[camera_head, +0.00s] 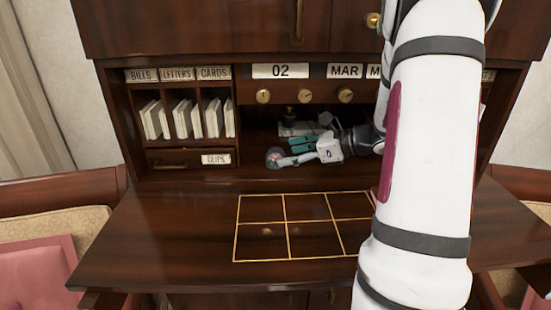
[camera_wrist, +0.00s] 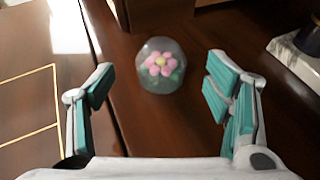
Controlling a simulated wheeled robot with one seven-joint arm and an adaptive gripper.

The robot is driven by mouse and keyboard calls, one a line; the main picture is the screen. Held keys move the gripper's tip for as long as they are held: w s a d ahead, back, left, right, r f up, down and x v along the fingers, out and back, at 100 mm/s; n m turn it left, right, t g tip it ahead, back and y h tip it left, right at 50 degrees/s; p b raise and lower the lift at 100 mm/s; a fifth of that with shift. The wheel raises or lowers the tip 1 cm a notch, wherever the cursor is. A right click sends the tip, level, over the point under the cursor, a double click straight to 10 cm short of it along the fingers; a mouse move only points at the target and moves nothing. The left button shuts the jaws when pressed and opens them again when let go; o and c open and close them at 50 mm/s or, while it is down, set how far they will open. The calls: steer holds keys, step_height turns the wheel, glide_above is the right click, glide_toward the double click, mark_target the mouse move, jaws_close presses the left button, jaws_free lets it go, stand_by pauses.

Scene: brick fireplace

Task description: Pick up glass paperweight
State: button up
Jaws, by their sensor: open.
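The glass paperweight (camera_wrist: 160,66) is a clear dome with a pink flower and yellow centre inside. In the wrist view it stands on the dark wood just ahead of my gripper (camera_wrist: 160,92), centred between the two teal-padded fingers and touching neither. In the head view the paperweight (camera_head: 274,157) sits at the front of the desk's open nook, and my gripper (camera_head: 287,152) reaches in from the right, its fingers close to it. My gripper is open and empty. My arm hides the right part of the desk.
A pen stand with a pale marble base (camera_wrist: 297,62) stands to the right in the wrist view. Letter slots (camera_head: 185,118) and a drawer labelled CLIPS (camera_head: 190,159) are left of the nook. The desktop with its gold grid (camera_head: 286,224) is clear.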

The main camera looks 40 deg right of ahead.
mark_target(284, 153)
steer(key=x, duration=0.4)
steer(key=shift+w, duration=0.1)
steer(key=c, duration=1.5)
